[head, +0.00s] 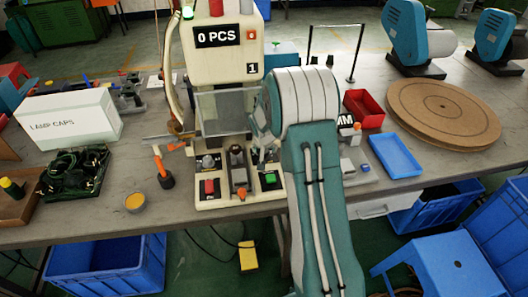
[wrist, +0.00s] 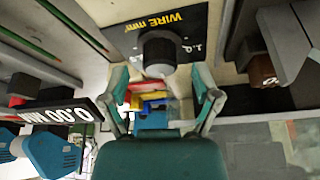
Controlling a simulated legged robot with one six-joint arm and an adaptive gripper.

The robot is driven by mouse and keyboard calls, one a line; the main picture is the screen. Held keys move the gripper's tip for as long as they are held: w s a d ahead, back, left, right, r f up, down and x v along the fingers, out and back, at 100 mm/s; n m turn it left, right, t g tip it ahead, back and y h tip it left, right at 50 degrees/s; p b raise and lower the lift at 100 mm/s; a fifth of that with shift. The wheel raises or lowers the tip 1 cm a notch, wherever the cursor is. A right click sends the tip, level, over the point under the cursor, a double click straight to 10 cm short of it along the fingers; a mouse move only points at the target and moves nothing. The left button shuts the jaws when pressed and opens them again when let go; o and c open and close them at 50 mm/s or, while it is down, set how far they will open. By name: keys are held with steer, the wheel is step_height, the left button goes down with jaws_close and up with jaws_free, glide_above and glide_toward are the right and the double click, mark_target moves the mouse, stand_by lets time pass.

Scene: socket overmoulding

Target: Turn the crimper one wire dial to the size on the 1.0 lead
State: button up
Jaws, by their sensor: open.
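Crimper one (head: 225,95) is the cream machine marked 1, with a 0 PCS display, in the head view. Its wire dial (wrist: 158,52) shows in the wrist view as a dark round knob with a pale front. It stands on a black panel (wrist: 122,27) with yellow WIRE lettering and a partly cut-off white figure on the right. My gripper (wrist: 160,82) is open, one finger to each side below the dial in the picture; I cannot tell whether either touches it. In the head view my arm hides the gripper and the dial. I cannot make out the 1.0 lead.
A white LAMP CAPS box (head: 68,118) and a black tray of leads (head: 75,172) are on the left of the bench. A red bin (head: 364,108), a blue tray (head: 395,156) and a wooden disc (head: 444,113) are on the right. A display box (wrist: 50,112) is left of the gripper.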

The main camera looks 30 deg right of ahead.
steer(key=shift+x, duration=1.05)
jaws_close()
steer(key=shift+n, duration=0.5)
steer(key=n+y, duration=0.1)
steer(key=n, duration=0.1)
steer(key=n+y, duration=0.1)
steer(key=n, duration=0.2)
steer(key=shift+t, duration=0.3)
steer(key=n+y, duration=0.2)
steer(key=n, duration=0.3)
steer(key=shift+n, duration=0.3)
steer(key=shift+y, duration=0.3)
jaws_free()
steer(key=shift+f, duration=0.1)
steer(key=shift+d, duration=0.1)
